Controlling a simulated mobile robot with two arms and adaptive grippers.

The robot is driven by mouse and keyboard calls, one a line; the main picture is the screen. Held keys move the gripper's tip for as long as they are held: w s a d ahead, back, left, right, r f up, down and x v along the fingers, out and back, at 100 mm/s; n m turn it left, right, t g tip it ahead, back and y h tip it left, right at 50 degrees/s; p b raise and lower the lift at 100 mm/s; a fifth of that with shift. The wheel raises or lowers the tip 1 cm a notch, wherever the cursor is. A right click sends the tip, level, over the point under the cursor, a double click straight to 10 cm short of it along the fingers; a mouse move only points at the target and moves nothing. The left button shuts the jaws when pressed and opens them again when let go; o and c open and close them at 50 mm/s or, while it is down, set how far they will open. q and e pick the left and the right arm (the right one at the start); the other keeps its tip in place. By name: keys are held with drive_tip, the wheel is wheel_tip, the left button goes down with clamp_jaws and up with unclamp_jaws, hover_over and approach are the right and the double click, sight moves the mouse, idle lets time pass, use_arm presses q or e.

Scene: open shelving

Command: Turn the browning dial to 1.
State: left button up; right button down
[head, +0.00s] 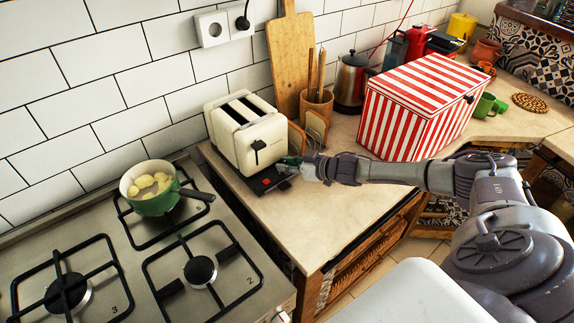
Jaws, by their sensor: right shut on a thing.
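The cream toaster (240,130) stands against the tiled wall at the left end of the counter, with two slots on top and a black lever (257,147) on its front. A black control panel (264,184) with a small red part juts out at its base. My right gripper (289,165) reaches in from the right and is shut at the right end of this panel. The browning dial is hidden at the fingers, so its setting cannot be read. My left gripper is out of view.
A gas hob (215,305) with a green pot (152,197) is at left. A red-striped box (415,112) stands close to my forearm. The front counter (310,210) is clear.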

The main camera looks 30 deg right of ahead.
drive_tip(key=shift+y, duration=0.3)
drive_tip(key=c, duration=1)
unclamp_jaws()
drive_tip(key=shift+o, duration=0.2)
drive_tip(key=shift+s+d+r, duration=0.1)
drive_tip(key=shift+s+d, duration=0.15)
drive_tip(key=shift+s, duration=0.15)
drive_tip(key=v, duration=0.9)
drive_tip(key=shift+s+r, duration=0.15)
drive_tip(key=shift+s, duration=0.05)
drive_tip(key=shift+v, duration=0.8)
drive_tip(key=shift+w+r, duration=0.1)
drive_tip(key=shift+r, duration=0.05)
